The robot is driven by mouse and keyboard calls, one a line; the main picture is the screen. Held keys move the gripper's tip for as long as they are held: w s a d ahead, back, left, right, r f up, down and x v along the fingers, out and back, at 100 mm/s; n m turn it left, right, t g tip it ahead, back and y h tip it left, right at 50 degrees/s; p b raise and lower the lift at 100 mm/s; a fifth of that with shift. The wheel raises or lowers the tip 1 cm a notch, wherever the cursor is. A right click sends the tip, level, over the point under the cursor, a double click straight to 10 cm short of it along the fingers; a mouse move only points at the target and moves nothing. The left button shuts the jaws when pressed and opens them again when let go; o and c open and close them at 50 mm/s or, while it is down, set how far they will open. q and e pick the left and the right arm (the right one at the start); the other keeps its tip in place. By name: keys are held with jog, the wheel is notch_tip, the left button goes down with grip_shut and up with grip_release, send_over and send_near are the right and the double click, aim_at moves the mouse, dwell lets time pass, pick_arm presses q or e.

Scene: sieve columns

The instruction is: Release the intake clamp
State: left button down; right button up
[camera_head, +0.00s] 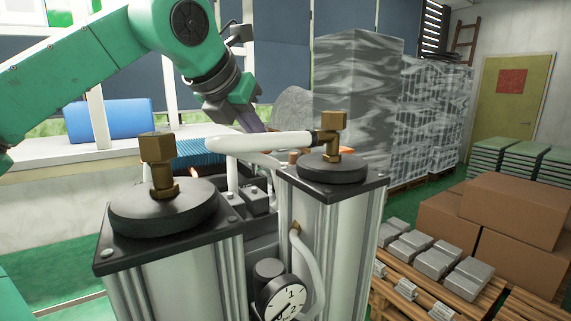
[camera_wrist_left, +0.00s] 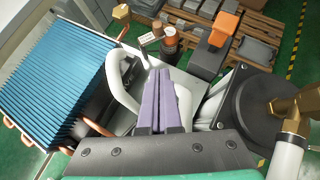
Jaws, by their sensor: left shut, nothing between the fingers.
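Two grey sieve columns with black caps stand in the head view, a left one (camera_head: 170,285) and a right one (camera_head: 340,235). Brass fittings top both, and a thick white hose (camera_head: 270,143) runs left from the right fitting (camera_head: 332,125). My left gripper (camera_head: 255,125) reaches down behind this hose. In the left wrist view its purple fingers (camera_wrist_left: 162,100) are shut with nothing between them, and the white hose (camera_wrist_left: 122,85) bends around them. An orange part (camera_wrist_left: 222,27) on a dark block lies beyond the fingertips. I cannot tell which part is the intake clamp.
A blue finned cooler (camera_wrist_left: 50,65) with copper pipes stands beside the hose. A round gauge (camera_head: 281,298) sits low between the columns. Cartons (camera_head: 515,215) and a pallet (camera_head: 430,295) with grey blocks stand at the right. Green floor shows beyond the machine.

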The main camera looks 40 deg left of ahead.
pick_arm(q)
jog(key=p, duration=0.6)
send_near(292, 161)
jog(key=x, duration=0.5)
jog(key=shift+s+a+f, duration=0.1)
jog(key=shift+s+f, duration=0.05)
jog(key=shift+s, duration=0.05)
jog(key=shift+w+a+f, duration=0.1)
jog(key=shift+w+f, duration=0.1)
jog(key=shift+w, duration=0.35)
jog(key=shift+w, duration=0.1)
